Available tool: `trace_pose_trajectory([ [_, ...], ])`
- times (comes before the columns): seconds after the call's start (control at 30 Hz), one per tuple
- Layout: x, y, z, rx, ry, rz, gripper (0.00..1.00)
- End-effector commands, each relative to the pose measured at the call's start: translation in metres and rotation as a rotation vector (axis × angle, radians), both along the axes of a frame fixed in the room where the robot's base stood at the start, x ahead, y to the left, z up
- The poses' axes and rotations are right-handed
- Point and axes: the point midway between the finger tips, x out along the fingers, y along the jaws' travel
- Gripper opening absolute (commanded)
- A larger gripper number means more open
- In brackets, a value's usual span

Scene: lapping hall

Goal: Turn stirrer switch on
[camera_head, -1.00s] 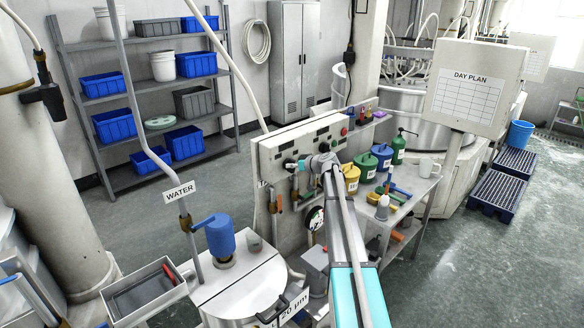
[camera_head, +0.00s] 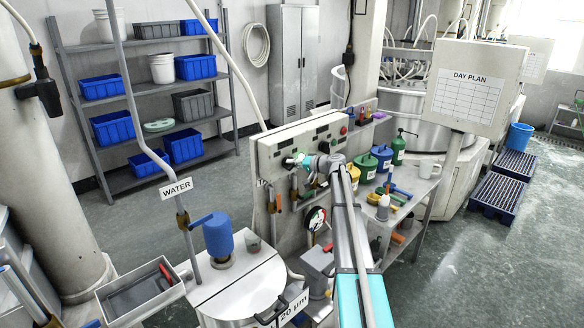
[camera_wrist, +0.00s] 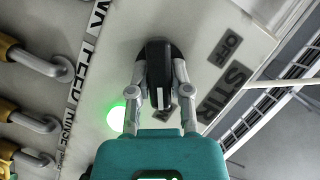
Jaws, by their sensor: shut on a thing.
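The stirrer switch is a black knob (camera_wrist: 158,52) on a round dark base on the pale control panel (camera_head: 268,152). In the wrist view my gripper (camera_wrist: 159,75) has one finger on each side of the knob, closed on it. The knob's long grip runs up and down the picture, with a pale mark at its lower end. Plates reading "OFF" (camera_wrist: 225,47) and "STIR" (camera_wrist: 224,93) are to its right. A green lamp (camera_wrist: 116,117) glows at lower left.
A bench (camera_head: 408,190) with coloured cans stands right. A blue pump (camera_head: 218,234) sits on the drum at front left.

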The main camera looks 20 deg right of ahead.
Motion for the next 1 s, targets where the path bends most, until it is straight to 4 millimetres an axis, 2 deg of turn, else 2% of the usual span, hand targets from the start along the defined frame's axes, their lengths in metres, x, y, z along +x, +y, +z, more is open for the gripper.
trace_pose_trajectory([
  [0.53, -0.0011, 0.0009, -0.0007, 0.036, 0.016, 0.003, 0.0],
  [0.57, -0.001, 0.001, -0.0008, 0.036, 0.016, 0.003, 0.27],
  [0.73, -0.0007, 0.0008, -0.0005, 0.036, 0.015, 0.002, 0.59],
  [1.0, -0.0002, 0.0008, -0.0002, 0.036, 0.014, 0.002, 0.6],
])
